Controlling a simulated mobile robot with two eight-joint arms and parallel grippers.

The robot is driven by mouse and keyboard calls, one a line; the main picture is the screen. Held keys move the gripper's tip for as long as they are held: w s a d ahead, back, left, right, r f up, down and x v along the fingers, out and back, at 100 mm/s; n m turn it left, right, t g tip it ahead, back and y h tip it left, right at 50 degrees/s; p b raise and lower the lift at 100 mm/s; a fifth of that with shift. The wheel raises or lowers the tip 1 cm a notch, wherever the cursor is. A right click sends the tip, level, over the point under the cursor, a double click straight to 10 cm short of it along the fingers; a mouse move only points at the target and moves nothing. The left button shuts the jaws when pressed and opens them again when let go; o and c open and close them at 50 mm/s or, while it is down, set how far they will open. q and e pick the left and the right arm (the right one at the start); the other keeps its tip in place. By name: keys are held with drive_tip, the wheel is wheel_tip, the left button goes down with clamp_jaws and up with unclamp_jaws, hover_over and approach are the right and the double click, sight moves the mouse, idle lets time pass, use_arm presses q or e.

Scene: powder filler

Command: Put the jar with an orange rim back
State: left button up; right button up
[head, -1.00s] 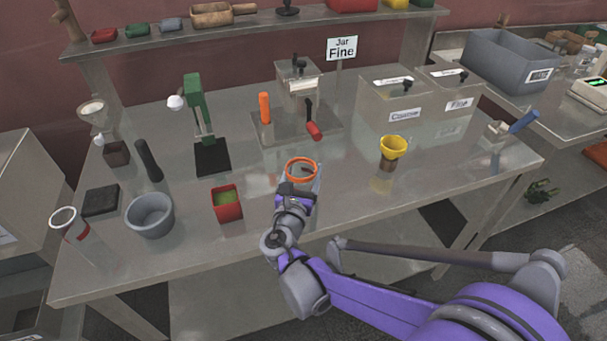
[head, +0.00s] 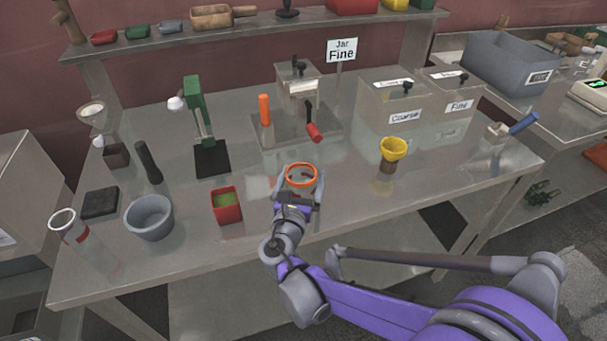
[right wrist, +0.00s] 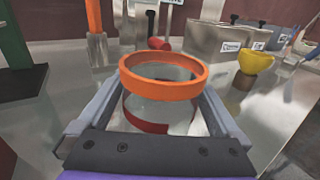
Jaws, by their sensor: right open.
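The jar with an orange rim (head: 301,175) stands upright on the metal table, near the middle. In the right wrist view the jar (right wrist: 163,80) is clear-walled with a dark red band low on it. My right gripper (head: 298,196) is at the jar's near side. In the right wrist view its two fingers (right wrist: 160,115) are open, one on each side of the jar, with the jar between them. I cannot tell whether they touch it. My left gripper is not in view.
A yellow funnel on a cup (head: 393,149) stands to the right, a red container (head: 227,206) and a grey bowl (head: 149,217) to the left. Bare tabletop surrounds the jar.

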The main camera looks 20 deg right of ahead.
drive_tip(key=v, duration=1.1)
drive_tip(key=shift+s, duration=0.1)
